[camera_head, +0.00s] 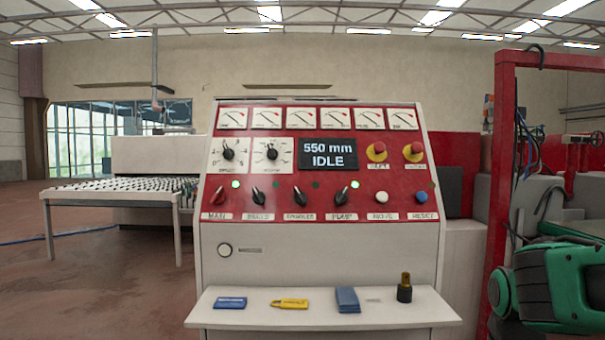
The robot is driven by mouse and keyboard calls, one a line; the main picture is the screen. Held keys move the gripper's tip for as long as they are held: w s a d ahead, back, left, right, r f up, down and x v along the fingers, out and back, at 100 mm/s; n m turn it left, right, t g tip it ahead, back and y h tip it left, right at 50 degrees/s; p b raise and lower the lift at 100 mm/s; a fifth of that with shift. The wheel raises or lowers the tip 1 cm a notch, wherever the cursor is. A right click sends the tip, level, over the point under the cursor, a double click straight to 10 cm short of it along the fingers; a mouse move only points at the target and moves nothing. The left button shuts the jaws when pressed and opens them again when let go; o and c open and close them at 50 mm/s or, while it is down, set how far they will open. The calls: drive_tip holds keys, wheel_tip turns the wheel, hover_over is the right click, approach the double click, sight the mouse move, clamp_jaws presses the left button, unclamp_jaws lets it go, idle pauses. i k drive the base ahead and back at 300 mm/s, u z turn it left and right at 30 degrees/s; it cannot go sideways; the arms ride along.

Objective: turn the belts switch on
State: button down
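The red control panel (433,190) of the edger faces me. In its lower row, the second knob from the left (258,195) is a black rotary switch; the blurred label under it seems to read belts. Its handle tilts to the upper left, and the small lamp beside it (275,185) is dark. The red main switch (217,196) and the pump switch (342,196) tilt to the right, each with a lit green lamp. The third switch (300,197) tilts left with a dark lamp. My gripper is not in view; a green part of my arm shows at the lower right.
The display (328,154) reads 550 mm, IDLE. A red post (499,170) stands at the right.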

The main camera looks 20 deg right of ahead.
sight(259, 198)
drive_tip(key=z, duration=0.75)
drive_tip(key=k, duration=0.65)
drive_tip(key=u, duration=0.8)
drive_tip(key=i, duration=1)
